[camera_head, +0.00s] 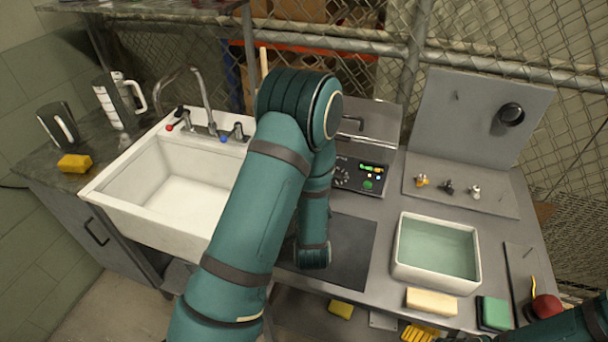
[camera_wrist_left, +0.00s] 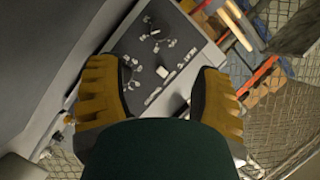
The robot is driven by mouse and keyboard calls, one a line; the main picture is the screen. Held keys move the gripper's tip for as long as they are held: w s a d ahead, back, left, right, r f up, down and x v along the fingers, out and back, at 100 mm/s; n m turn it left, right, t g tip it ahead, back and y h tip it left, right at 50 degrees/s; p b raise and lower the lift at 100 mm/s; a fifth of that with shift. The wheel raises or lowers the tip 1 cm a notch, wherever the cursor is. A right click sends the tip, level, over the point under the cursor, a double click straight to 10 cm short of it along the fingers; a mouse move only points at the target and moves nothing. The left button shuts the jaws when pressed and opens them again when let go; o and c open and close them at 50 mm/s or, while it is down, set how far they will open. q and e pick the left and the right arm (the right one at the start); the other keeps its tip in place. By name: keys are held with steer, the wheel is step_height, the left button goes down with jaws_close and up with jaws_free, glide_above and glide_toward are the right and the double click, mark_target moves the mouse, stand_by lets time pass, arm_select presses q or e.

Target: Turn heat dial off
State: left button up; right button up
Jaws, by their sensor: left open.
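A dark control panel (camera_head: 358,176) with white markings, small green and yellow lights and a green button stands at the back of the counter, right of my left arm. Its left part is partly hidden by that arm, and I cannot make out the heat dial or its setting. In the left wrist view, a dark panel face (camera_wrist_left: 135,45) with white markings and small light parts lies beyond my left gripper (camera_wrist_left: 160,98). The two yellow ridged fingers are spread apart and empty. That gripper is hidden in the head view. Of my right gripper, a yellow ridged finger (camera_head: 418,332) shows at the bottom edge.
A white sink (camera_head: 150,212) with a faucet is at left. A water-filled basin (camera_head: 437,247) stands right of the panel, with a pale sponge (camera_head: 432,302) in front. Small valves (camera_head: 447,188) sit behind it. A chain-link fence (camera_head: 370,50) closes off the back.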

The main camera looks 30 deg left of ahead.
arm_select(q)
steer(key=x, duration=1.2)
steer(key=shift+w+a+f, duration=0.1)
steer(key=shift+w, duration=0.05)
jaws_close()
